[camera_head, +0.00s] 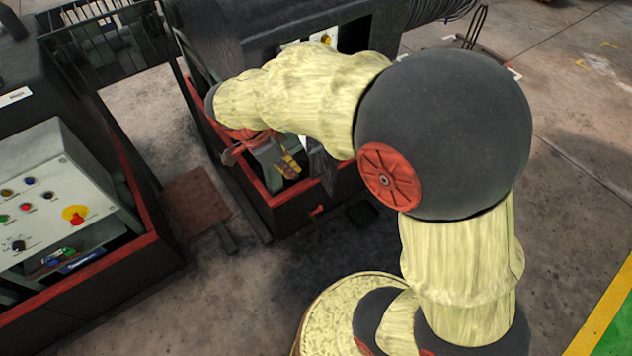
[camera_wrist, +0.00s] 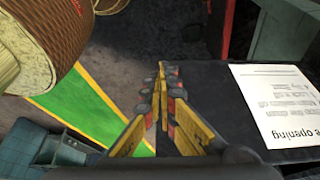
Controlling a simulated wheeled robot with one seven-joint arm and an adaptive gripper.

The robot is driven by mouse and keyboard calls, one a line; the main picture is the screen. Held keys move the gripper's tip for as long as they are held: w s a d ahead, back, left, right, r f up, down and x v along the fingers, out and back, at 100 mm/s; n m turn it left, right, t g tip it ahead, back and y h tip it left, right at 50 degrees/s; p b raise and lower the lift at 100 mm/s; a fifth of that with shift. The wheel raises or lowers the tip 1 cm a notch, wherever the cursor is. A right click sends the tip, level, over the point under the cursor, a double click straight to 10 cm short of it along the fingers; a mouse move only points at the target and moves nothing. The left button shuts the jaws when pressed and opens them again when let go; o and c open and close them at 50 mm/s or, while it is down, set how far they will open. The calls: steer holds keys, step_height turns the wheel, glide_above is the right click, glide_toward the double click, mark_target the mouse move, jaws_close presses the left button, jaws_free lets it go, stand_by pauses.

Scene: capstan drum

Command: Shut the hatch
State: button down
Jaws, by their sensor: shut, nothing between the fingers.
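A dark panel (camera_wrist: 222,82), which looks like the hatch, lies at the right of the wrist view. It carries a white printed notice (camera_wrist: 285,105) ending in "e opening". My gripper (camera_wrist: 162,75) is shut and empty, its yellow fingers beside the panel's left edge; I cannot tell whether they touch it. In the head view my gripper (camera_head: 290,168) is low at the front of the dark red-edged machine. A dark flap (camera_head: 322,168) hangs just right of it, perhaps the same hatch. My arm hides much of the machine's front, and the hatch's hinge and angle are unclear.
A control box (camera_head: 55,195) with buttons stands at the left in a red-edged frame (camera_head: 150,240). A rusty plate (camera_head: 197,200) lies on the floor between the machines. Open floor (camera_head: 570,200) lies right.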

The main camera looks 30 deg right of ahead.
steer(key=s+d+f, duration=0.1)
steer(key=d+f, duration=0.6)
steer(key=f, duration=0.2)
steer(key=shift+s+d+f, duration=0.15)
steer(key=shift+s+d, duration=0.1)
stand_by(0.4)
